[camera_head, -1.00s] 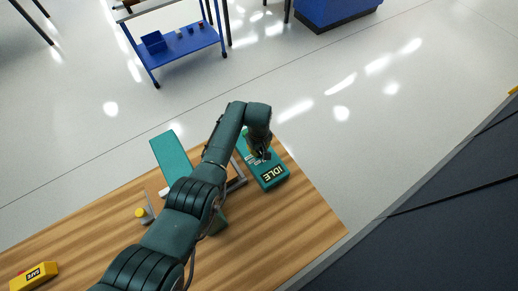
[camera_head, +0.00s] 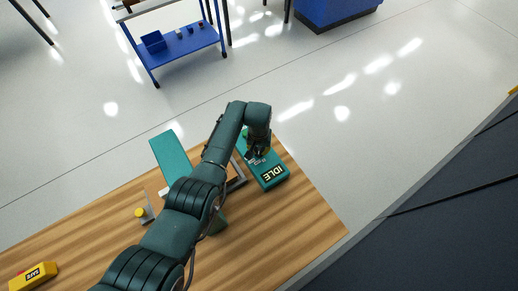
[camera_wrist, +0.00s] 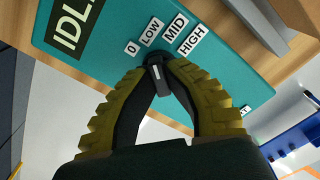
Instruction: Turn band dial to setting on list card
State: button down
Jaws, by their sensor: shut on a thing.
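The teal dial panel (camera_head: 274,184) lies on the wooden table near its right end, with a black sign reading IDLE. The wrist view shows its white labels 0, LOW (camera_wrist: 150,31), MID and HIGH in an arc beside the small black dial (camera_wrist: 155,52). My gripper (camera_wrist: 156,66) has its yellow-and-black fingers closed together on the dial. A short white mark shows between the fingertips; which label it points to I cannot tell. In the head view my gripper (camera_head: 257,154) is over the panel and covers the dial. I cannot make out a readable list card.
A tilted teal board (camera_head: 171,154) and a grey-edged frame (camera_head: 238,178) stand left of the panel, partly behind my arm. A yellow-topped post (camera_head: 141,213) and a yellow labelled box (camera_head: 36,274) are further left. The table right of the panel is clear.

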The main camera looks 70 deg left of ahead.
aim_at(259, 150)
jog(key=m, duration=0.5)
jog(key=shift+s+f+m, duration=0.1)
jog(key=shift+f+m, duration=0.05)
jog(key=shift+m, duration=0.25)
dwell(0.3)
jog(key=c, duration=1.1)
grip_release()
notch_tip(259, 150, up, 12)
jog(key=shift+r, duration=0.1)
